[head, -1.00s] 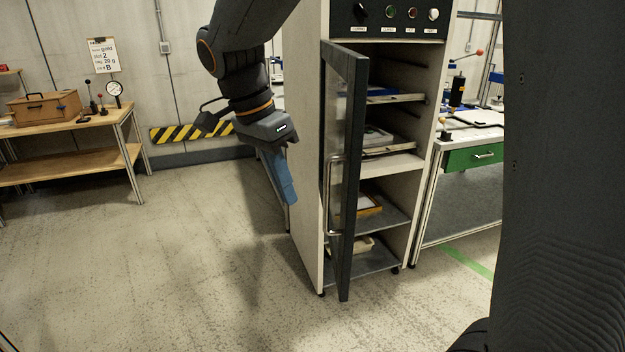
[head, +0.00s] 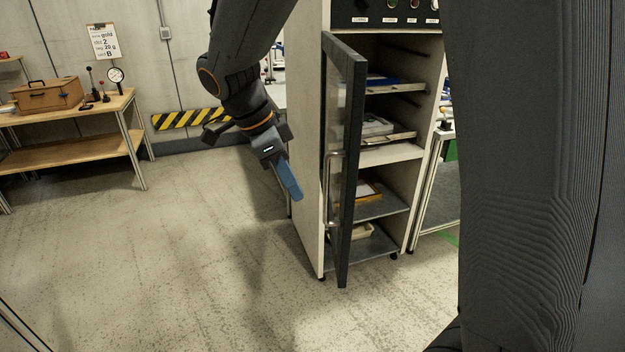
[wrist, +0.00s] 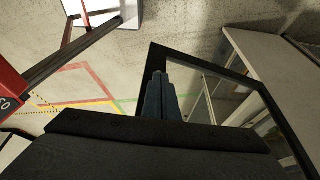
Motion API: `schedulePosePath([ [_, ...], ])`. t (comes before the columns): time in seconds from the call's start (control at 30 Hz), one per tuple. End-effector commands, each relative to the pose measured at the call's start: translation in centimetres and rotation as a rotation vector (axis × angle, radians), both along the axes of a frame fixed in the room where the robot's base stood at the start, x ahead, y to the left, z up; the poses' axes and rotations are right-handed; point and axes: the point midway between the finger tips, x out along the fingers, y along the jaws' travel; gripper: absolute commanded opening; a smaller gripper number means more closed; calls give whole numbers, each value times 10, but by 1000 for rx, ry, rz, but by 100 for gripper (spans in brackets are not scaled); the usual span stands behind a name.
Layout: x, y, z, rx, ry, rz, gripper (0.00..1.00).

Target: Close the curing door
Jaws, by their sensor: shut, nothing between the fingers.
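The curing door (head: 350,185) is a dark-framed glass door standing open on the white cabinet (head: 308,150), swung out toward me. Its vertical metal handle (head: 329,190) is on the side facing left. My gripper (head: 293,192) is shut and empty, with blue fingers pointing down and right, to the left of the door and apart from it in the head view. In the wrist view the blue fingers (wrist: 158,97) overlap the dark door frame (wrist: 205,68); I cannot tell the gap there.
Cabinet shelves (head: 385,152) hold trays and several items. A workbench (head: 75,118) with a wooden box (head: 48,95) and a dial gauge stands at the left. The floor (head: 190,240) between bench and cabinet is clear. Another bench stands right of the cabinet.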

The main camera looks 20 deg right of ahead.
Motion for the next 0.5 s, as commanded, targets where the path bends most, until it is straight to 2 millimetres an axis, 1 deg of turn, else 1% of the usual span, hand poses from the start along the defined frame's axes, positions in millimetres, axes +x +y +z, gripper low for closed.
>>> schedulePosePath([
  [0.1,-3,-19,0,0,2,-4,0],
  [0.2,-3,-30,0,1,0,-2,0],
  [0.33,-3,-38,-1,0,1,0,0],
  [0.5,-3,-41,-2,1,0,1,0],
])
